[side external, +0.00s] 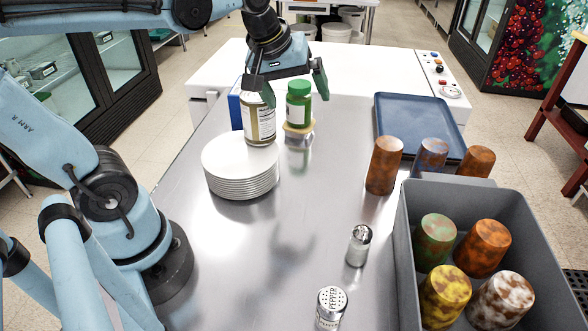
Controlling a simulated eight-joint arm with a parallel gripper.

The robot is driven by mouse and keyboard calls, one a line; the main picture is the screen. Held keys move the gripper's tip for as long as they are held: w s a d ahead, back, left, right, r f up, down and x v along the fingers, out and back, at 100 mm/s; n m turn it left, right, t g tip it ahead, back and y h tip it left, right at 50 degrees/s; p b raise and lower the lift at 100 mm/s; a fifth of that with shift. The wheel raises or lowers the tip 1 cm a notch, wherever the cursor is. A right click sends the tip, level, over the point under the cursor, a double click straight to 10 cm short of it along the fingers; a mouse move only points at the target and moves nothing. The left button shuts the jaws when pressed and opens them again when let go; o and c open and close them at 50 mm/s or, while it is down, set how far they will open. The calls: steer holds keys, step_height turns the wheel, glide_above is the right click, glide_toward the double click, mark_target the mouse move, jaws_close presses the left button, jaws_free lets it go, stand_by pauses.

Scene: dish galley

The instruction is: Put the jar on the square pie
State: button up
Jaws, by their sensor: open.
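A green jar (299,107) with a white label stands upright at the far end of the steel counter. It appears to rest on a small pale-yellow block (300,129), which looks like the square pie; the jar hides most of its top. My gripper (291,90) is open at the jar's upper part, one finger to its left and one to its right. I cannot tell whether either finger touches the jar.
A gold-and-white can (260,122) stands close left of the jar, with a blue box (235,112) behind it. A plate stack (240,171) is nearer. Right are a blue tray (405,111), rusty cups (384,166) and a grey bin (408,262) of cups. Shakers (359,246) stand in front.

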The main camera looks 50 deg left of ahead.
steer(key=s+d+f+m+t, duration=0.2)
steer(key=s+f+m, duration=0.3)
steer(key=m, duration=0.4)
steer(key=shift+s+d+h, duration=0.3)
steer(key=shift+d, duration=0.5)
